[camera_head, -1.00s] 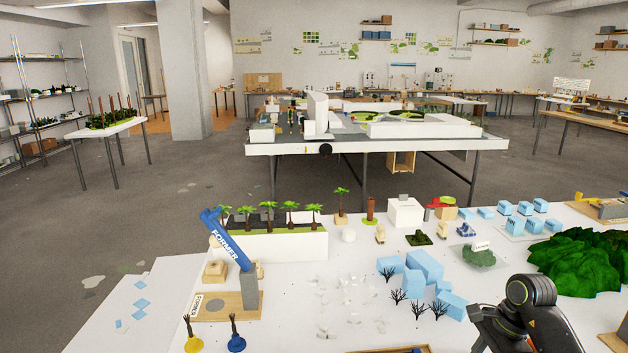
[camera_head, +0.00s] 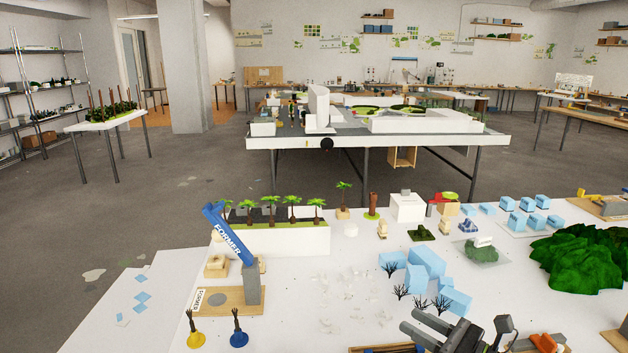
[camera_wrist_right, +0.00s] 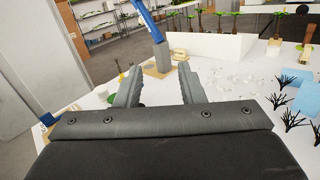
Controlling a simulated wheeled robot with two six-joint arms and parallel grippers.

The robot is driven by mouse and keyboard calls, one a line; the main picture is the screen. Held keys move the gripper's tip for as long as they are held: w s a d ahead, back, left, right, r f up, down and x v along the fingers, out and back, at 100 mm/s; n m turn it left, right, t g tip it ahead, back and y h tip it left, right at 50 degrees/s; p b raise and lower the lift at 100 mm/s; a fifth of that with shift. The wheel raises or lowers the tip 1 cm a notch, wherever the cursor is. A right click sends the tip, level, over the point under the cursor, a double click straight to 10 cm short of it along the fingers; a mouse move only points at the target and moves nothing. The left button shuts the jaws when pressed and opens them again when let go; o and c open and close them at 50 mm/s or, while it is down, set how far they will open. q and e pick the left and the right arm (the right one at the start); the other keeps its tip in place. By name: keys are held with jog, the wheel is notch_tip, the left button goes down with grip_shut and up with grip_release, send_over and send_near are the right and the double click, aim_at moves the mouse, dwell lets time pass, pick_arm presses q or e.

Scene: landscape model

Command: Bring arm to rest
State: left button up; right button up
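My right arm comes in at the lower right of the head view. Its gripper (camera_head: 411,321) points left above the white table, with its two grey fingers apart. In the right wrist view the gripper (camera_wrist_right: 160,82) shows two ridged fingers with an empty gap between them, so it is open and holds nothing. The table surface shows beyond the fingers. My left arm and gripper are not in view.
The white table (camera_head: 300,305) carries a blue FORMER tool (camera_head: 229,234) on a grey block, bare black model trees (camera_head: 390,268), blue blocks (camera_head: 425,260) and a green hill (camera_head: 586,259). A wooden-edged tray (camera_head: 385,349) lies under the right gripper.

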jog(key=s+d+r+m+t+h, duration=0.2)
jog(key=d+m+t+h, duration=0.35)
jog(key=m, duration=0.55)
jog(key=s+d+r+m+t+h, duration=0.15)
jog(key=d+m+t+h, duration=0.35)
jog(key=m, duration=0.5)
jog(key=s+d+f+m+g+h, duration=0.7)
jog(key=s+f+m+g+h, duration=0.4)
jog(key=m, duration=0.6)
jog(key=s+a+f+m+g+y, duration=0.3)
jog(key=s+a+f+g, duration=0.15)
jog(key=s, duration=0.45)
jog(key=s+a+f+m+g+y, duration=0.35)
jog(key=s+f, duration=0.25)
jog(key=s, duration=0.3)
notch_tip(320, 180, down, 26)
jog(key=d+g, duration=0.2)
jog(key=s+a+f, duration=0.1)
jog(key=s+f, duration=1.4)
jog(key=shift+s+g+y, duration=0.15)
jog(key=shift+g+y, duration=0.15)
jog(key=shift+g, duration=0.15)
jog(key=shift+m, duration=0.25)
